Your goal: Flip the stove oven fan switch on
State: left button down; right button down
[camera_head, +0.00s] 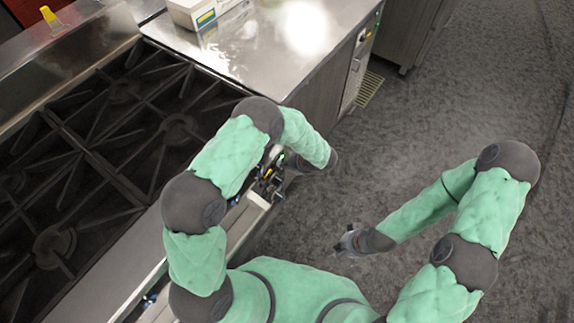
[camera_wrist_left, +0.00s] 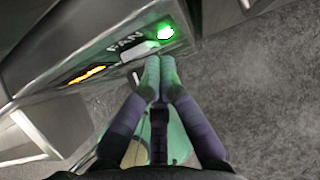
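In the left wrist view, the stove's front panel carries a "FAN" label (camera_wrist_left: 124,42), a bright green light (camera_wrist_left: 165,32) and a pale switch (camera_wrist_left: 139,50) just below the label. My left gripper (camera_wrist_left: 160,62) has its two fingertips together, at the lower right edge of the switch; I cannot tell whether they touch it. In the head view my left gripper (camera_head: 268,182) is at the stove's front edge, and the arm hides most of the panel there. My right gripper (camera_head: 347,243) hangs over the floor, away from the stove; its fingers are too small to read.
The stove top (camera_head: 110,130) with black grates fills the left of the head view. An orange light (camera_wrist_left: 87,75) glows left of the fan switch. The floor (camera_head: 420,130) at right is clear.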

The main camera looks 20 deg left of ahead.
pick_arm(q)
jog(key=shift+r, duration=0.2)
pick_arm(e)
jog(key=shift+r, duration=0.15)
pick_arm(q)
jog(key=shift+r+p, duration=0.45)
jog(key=shift+r, duration=0.2)
pick_arm(e)
jog(key=shift+r, duration=0.35)
